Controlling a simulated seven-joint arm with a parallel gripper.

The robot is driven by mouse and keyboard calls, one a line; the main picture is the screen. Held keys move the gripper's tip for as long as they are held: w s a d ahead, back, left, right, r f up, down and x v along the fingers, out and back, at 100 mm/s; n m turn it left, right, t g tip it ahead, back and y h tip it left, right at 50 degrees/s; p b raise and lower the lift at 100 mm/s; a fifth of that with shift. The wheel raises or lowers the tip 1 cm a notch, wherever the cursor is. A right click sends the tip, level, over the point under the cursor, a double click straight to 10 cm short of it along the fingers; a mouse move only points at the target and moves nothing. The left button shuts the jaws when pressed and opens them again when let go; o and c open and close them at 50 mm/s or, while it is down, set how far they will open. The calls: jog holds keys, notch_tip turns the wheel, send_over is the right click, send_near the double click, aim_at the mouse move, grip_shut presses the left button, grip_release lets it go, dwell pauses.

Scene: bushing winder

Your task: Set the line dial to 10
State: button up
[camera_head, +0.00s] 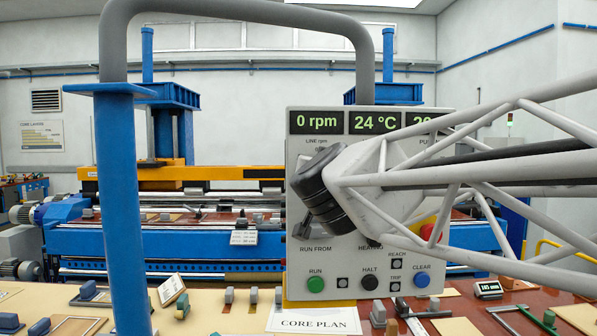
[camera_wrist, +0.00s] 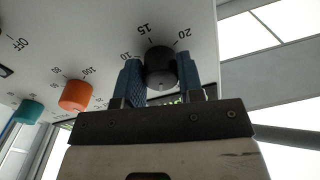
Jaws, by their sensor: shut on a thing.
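The line dial is a black knob (camera_wrist: 160,56) on the grey control panel, with the numbers 10, 15 and 20 printed around it in the wrist view. My gripper (camera_wrist: 159,76) has its two blue fingers shut on the knob, one on each side. I cannot tell which number the knob points at. In the head view my gripper and arm cover the dial, just below the LINE rpm label. The display (camera_head: 317,122) above it reads 0 rpm.
The control panel (camera_head: 300,262) also carries a green RUN button (camera_head: 315,284), a black HALT button (camera_head: 370,282) and a blue CLEAR button (camera_head: 422,280). An orange knob (camera_wrist: 75,95) and a teal knob (camera_wrist: 28,111) sit beside the dial. A bench with small blocks lies below.

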jog(key=shift+a+r+m+h, duration=0.1)
jog(key=shift+m+h, duration=0.1)
jog(key=shift+m, duration=4.75)
jog(key=shift+r+m+h, duration=0.1)
jog(key=shift+m+h, duration=0.1)
jog(key=shift+m, duration=4.75)
jog(key=o, duration=0.9)
jog(key=shift+s, duration=0.15)
jog(key=shift+s+f, duration=0.15)
jog(key=shift+s, duration=3.65)
